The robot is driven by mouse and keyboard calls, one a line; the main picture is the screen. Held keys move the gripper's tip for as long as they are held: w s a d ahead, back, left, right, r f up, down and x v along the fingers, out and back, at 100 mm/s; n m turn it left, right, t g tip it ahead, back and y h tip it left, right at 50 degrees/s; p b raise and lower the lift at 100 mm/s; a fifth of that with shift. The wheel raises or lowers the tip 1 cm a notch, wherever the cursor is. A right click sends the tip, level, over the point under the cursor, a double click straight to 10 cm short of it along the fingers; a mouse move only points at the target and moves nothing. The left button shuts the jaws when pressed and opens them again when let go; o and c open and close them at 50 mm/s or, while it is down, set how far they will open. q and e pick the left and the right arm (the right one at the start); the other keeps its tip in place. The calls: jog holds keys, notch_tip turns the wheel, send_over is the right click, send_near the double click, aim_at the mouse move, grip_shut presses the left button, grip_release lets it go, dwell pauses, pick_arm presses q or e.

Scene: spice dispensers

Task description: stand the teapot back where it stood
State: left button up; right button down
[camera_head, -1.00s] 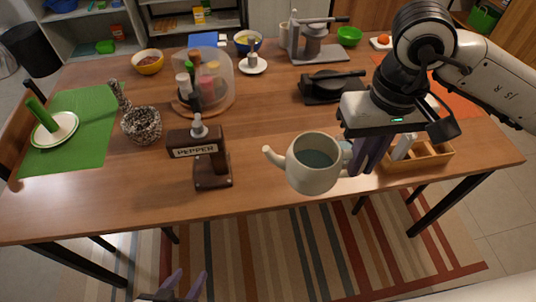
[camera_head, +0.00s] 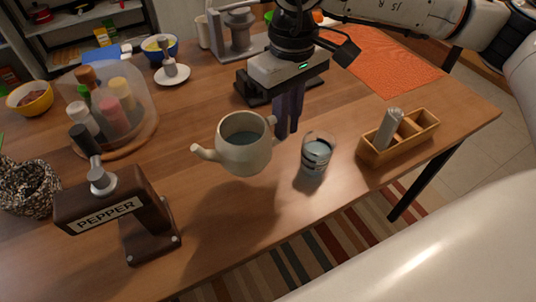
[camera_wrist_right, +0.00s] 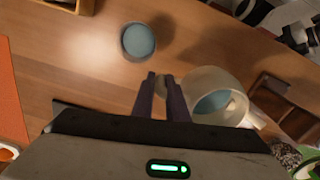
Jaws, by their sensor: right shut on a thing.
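The teapot (camera_head: 240,158) is pale cream with a spout to the left and bluish liquid inside. It is upright, above the wooden table, with a shadow below it. My right gripper (camera_head: 286,132) is shut on the handle side of the teapot, with its purple fingers pointing down. In the right wrist view the teapot (camera_wrist_right: 232,82) is just right of the fingers (camera_wrist_right: 161,80). A glass (camera_head: 318,153) with bluish liquid stands on the table right of the teapot; it also shows in the wrist view (camera_wrist_right: 138,41). My left gripper is out of view.
A brown pepper dispenser (camera_head: 115,208) stands at the front left. A wooden caddy (camera_head: 405,138) holding a shaker is at the right. A domed spice carousel (camera_head: 135,112) stands at the back left. The table (camera_head: 235,240) is bare below the teapot.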

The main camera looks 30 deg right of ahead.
jog(key=shift+f, duration=3.3)
jog(key=shift+f+b, duration=0.2)
jog(key=shift+b, duration=0.15)
jog(key=c, duration=1.7)
grip_release()
jog(key=shift+c, duration=0.2)
notch_tip(320, 180, up, 12)
jog(key=shift+r+p, duration=0.2)
jog(key=shift+p, duration=0.4)
